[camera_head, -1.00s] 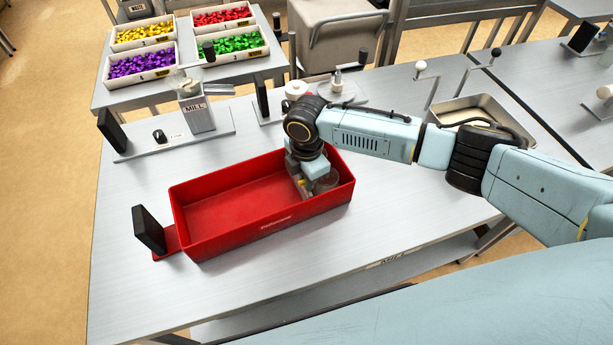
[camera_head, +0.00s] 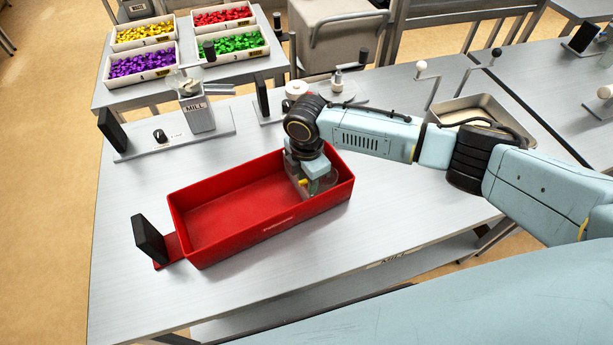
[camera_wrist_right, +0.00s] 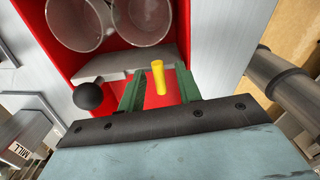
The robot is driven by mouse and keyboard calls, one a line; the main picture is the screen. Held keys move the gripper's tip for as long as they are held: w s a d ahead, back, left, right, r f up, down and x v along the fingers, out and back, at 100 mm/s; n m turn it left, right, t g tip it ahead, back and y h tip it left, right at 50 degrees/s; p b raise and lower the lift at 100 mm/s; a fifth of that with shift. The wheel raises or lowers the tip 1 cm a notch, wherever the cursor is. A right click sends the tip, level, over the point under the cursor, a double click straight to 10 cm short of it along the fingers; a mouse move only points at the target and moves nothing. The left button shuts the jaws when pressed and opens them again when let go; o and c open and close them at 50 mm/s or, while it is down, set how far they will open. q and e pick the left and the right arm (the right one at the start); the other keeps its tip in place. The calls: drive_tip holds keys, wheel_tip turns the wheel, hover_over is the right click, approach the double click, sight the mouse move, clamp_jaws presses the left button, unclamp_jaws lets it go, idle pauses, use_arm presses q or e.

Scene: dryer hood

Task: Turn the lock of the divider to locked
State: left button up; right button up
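A red tray (camera_head: 225,233) lies on the table, and its right part also shows in the right wrist view (camera_wrist_right: 228,20). A grey divider plate (camera_wrist_right: 130,62) crosses it. A yellow peg (camera_wrist_right: 158,77), seemingly the divider's lock, stands by the plate; in the head view it is a small yellow spot (camera_head: 303,182). My right gripper (camera_wrist_right: 158,88) is over the tray's right end. Its green fingers are apart, one on each side of the peg, with gaps visible. A black ball knob (camera_wrist_right: 88,96) is left of the fingers. My left gripper is not in view.
Two clear cups (camera_wrist_right: 80,22) stand in the tray beyond the divider. A black panel (camera_head: 149,238) stands at the tray's left end. A mill (camera_head: 198,113) is behind the tray, and a metal pan (camera_head: 480,109) is at right. The table front is clear.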

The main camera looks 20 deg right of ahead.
wheel_tip(320, 180, up, 13)
drive_tip(key=b, duration=0.1)
drive_tip(key=shift+r, duration=0.2)
idle(0.5)
